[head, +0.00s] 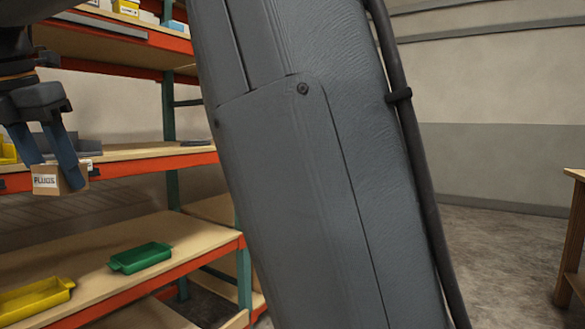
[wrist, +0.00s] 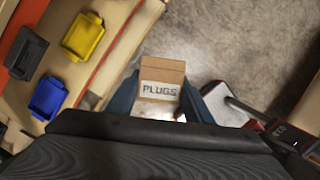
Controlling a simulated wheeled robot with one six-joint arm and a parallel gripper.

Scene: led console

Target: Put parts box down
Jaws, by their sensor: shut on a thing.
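The parts box is a small brown cardboard box (head: 60,181) with a white label reading PLUGS. My gripper (head: 55,168) is at the left of the head view, pointing down, with its two blue fingers shut on the box. In the wrist view the box (wrist: 161,80) sits between the fingers (wrist: 160,100), its label facing the camera. In the head view the box appears in front of the middle shelf (head: 135,163); in the wrist view grey floor shows beyond it, so it is held in the air.
The lower shelf (head: 95,262) carries a green tray (head: 140,258) and a yellow tray (head: 35,300), with bare wood between. The wrist view shows yellow (wrist: 83,37), blue (wrist: 47,97) and dark grey (wrist: 27,53) bins. A wooden table (head: 576,225) stands at the right edge.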

